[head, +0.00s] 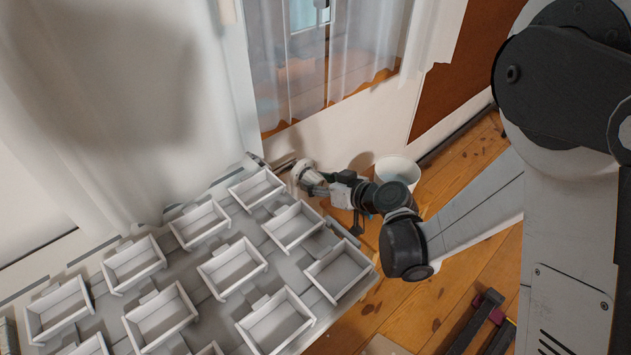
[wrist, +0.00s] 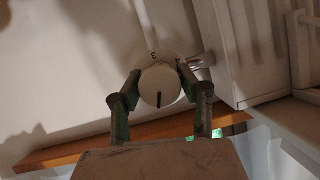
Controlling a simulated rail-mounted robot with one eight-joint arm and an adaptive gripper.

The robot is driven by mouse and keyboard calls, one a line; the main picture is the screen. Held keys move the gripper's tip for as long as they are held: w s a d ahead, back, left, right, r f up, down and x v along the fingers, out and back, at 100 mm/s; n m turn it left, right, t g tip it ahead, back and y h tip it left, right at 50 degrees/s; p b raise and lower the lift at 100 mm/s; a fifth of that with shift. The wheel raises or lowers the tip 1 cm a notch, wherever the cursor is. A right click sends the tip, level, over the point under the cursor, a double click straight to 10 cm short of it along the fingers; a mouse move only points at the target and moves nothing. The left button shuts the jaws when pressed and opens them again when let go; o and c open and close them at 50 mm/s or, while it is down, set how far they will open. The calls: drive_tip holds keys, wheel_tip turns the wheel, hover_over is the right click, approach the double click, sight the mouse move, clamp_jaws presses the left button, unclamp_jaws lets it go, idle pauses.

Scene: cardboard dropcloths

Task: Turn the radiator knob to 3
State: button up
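The round, pale radiator knob (wrist: 159,84) is in the middle of the wrist view, with a dark mark on its lower face and what looks like a 3 at its upper rim. My gripper (wrist: 158,76) has one finger on each side of the knob, and both fingertips appear to touch its sides. A metal valve stem (wrist: 201,62) runs from the knob toward the white unit at the right. In the head view my gripper (head: 314,181) is at the far right corner of the pale unit. The white knob (head: 302,170) there is partly hidden by the gripper.
A pale unit (head: 223,308) with several open white boxes fills the lower left. A white bucket (head: 398,170) stands on the wooden floor (head: 465,185) behind my arm. White curtains (head: 125,100) hang close behind the unit. Dark bars (head: 478,322) lie at the lower right.

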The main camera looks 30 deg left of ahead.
drive_tip(key=c, duration=0.4)
drive_tip(key=shift+c, duration=0.2)
drive_tip(key=shift+m, duration=0.3)
drive_tip(key=shift+m+g+y, duration=0.3)
drive_tip(key=shift+m+g, duration=0.4)
drive_tip(key=shift+m, duration=0.2)
drive_tip(key=m+g+y, duration=0.1)
drive_tip(key=m, duration=0.1)
drive_tip(key=shift+f+m+g, duration=0.1)
drive_tip(key=shift+m+g, duration=0.2)
drive_tip(key=m+g+y, duration=0.1)
drive_tip(key=m, duration=0.2)
drive_tip(key=shift+m+g+y, duration=0.4)
drive_tip(key=shift+m+y, duration=0.5)
drive_tip(key=shift+m, duration=1)
